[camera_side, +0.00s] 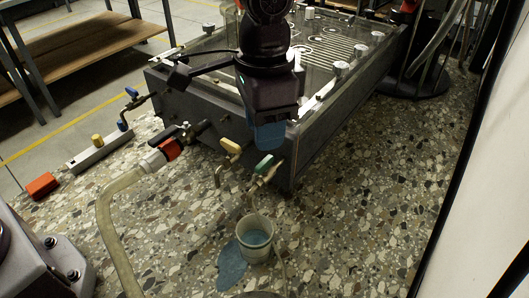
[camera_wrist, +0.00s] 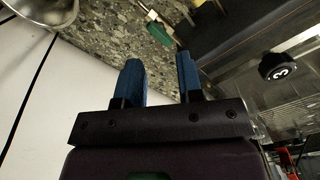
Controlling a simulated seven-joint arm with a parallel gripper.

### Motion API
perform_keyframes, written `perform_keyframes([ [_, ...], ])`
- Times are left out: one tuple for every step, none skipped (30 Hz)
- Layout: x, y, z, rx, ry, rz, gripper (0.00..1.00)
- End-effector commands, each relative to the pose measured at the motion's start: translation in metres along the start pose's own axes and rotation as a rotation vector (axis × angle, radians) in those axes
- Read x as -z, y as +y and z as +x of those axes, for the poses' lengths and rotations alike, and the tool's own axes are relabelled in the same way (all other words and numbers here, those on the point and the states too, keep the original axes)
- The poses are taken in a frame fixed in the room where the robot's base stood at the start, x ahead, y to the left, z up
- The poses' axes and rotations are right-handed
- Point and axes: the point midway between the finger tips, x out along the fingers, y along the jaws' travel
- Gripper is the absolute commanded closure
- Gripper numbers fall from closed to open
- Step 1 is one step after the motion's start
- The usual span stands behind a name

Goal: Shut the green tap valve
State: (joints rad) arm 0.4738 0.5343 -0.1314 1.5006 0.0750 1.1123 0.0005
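The green tap valve (camera_side: 264,164) sits on a metal tap low at the near right corner of the tank (camera_side: 320,135). Its green handle (camera_wrist: 160,34) also shows in the wrist view, beyond my fingertips. My gripper (camera_side: 268,137) hangs just above the tap in the side view, beside the tank's corner. In the wrist view its two blue fingers (camera_wrist: 160,72) stand apart with nothing between them. The gripper appears not to touch the handle. I cannot tell from the handle's angle how far the valve is open.
A white bucket (camera_side: 256,246) holding bluish water stands below the tap, with a puddle (camera_side: 231,268) beside it. A yellow-handled tap (camera_side: 231,146) is just left of the green one. A thick hose (camera_side: 112,210) joins an orange-handled valve (camera_side: 171,149) further left.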

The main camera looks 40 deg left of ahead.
Motion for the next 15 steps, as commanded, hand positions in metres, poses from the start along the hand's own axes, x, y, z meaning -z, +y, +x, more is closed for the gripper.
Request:
perform_keyframes([
  [0.000, 0.001, 0.000, 0.000, 0.001, -0.076, 0.66],
  [0.000, 0.001, 0.000, 0.000, 0.001, -0.127, 0.66],
  [0.000, 0.001, 0.000, 0.001, 0.001, -0.195, 0.66],
  [0.000, 0.001, 0.000, 0.001, 0.001, -0.246, 0.66],
  [0.000, 0.001, 0.000, 0.000, 0.001, -0.297, 0.66],
  [0.000, 0.001, 0.000, 0.000, 0.001, -0.365, 0.66],
  [0.000, 0.001, 0.000, 0.000, 0.001, -0.416, 0.66],
  [0.000, 0.001, 0.000, 0.001, 0.001, -0.467, 0.66],
  [0.000, 0.001, 0.000, 0.000, 0.001, -0.536, 0.66],
  [0.000, 0.001, 0.000, 0.000, 0.001, -0.587, 0.66],
  [0.000, 0.001, 0.001, 0.000, 0.000, -0.632, 0.66],
  [0.000, 0.000, 0.009, 0.000, -0.003, -0.620, 0.66],
  [0.000, 0.000, 0.014, 0.000, -0.003, -0.618, 0.66],
  [0.000, 0.000, 0.019, 0.000, -0.002, -0.617, 0.66],
  [0.000, 0.000, 0.025, 0.000, -0.003, -0.616, 0.66],
])
